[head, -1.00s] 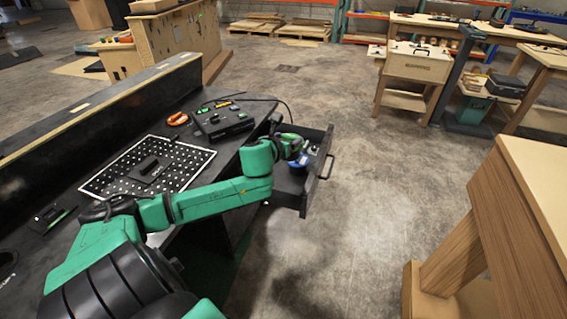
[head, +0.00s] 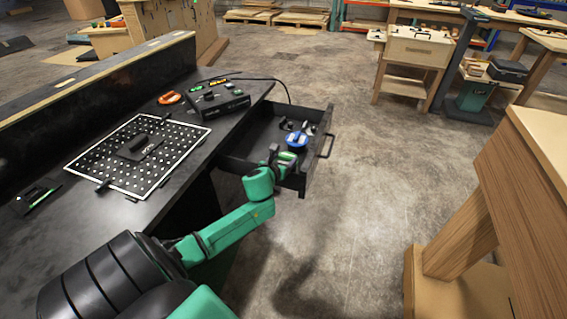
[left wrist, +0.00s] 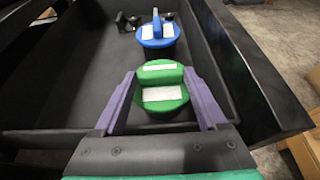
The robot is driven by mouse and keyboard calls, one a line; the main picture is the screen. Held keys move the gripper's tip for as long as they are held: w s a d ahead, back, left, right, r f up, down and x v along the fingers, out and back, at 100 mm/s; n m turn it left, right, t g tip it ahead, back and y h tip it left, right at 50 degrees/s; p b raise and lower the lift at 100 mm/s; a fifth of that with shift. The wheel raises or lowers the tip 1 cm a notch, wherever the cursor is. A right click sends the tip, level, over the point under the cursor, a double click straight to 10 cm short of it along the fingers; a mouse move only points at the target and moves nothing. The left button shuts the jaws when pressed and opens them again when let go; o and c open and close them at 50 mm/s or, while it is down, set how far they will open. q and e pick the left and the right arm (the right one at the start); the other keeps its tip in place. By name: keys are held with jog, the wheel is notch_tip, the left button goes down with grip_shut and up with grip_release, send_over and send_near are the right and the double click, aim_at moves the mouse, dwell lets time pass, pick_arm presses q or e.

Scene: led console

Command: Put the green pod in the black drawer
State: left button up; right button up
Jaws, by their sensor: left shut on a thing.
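The green pod (left wrist: 162,96), with a raised grip and white labels, sits between the purple fingers of my left gripper (left wrist: 160,78) in the left wrist view. The gripper is shut on it. In the head view the left gripper (head: 286,160) is at the near side of the open black drawer (head: 240,166). In the wrist view the pod appears over the drawer's interior; I cannot tell whether it touches the floor. A blue pod (head: 297,141) stands in the drawer just beyond; it also shows in the wrist view (left wrist: 157,32). My right gripper is out of view.
Small dark items (head: 287,124) lie behind the blue pod in the drawer. The black desk (head: 190,150) carries a perforated panel (head: 110,168), a console box (head: 219,101) and an orange item (head: 169,97). A wooden table (head: 535,150) stands at the right. Floor between is clear.

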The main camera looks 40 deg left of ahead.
pick_arm(q)
jog(key=o, duration=1.4)
jog(key=shift+r, duration=0.2)
jog(key=p+v, duration=0.3)
jog(key=v, duration=0.9)
jog(key=s+a+f+n+g, duration=0.15)
jog(key=s+f+n, duration=0.3)
jog(key=f, duration=0.45)
jog(key=s+f+n+g+h, duration=0.1)
jog(key=s+f+n+g, duration=0.3)
jog(key=f, duration=0.5)
jog(key=s+f+n+g, duration=0.1)
jog(key=s+f+n, duration=0.3)
jog(key=f, duration=0.5)
jog(key=s+d+f+n+g+h, duration=0.1)
jog(key=s+d+f+n, duration=0.3)
jog(key=s, duration=0.3)
jog(key=s+d+f+n+g+h, duration=0.1)
jog(key=s+d+f+n+g, duration=0.1)
jog(key=s+d+f+n, duration=0.3)
jog(key=s+d+f+n+g+h, duration=0.1)
jog(key=s+d+f+n, duration=0.3)
jog(key=s+f+n, duration=0.4)
jog(key=shift+s+d+g, duration=0.3)
jog(key=shift+s+g, duration=0.35)
jog(key=shift+s, duration=0.35)
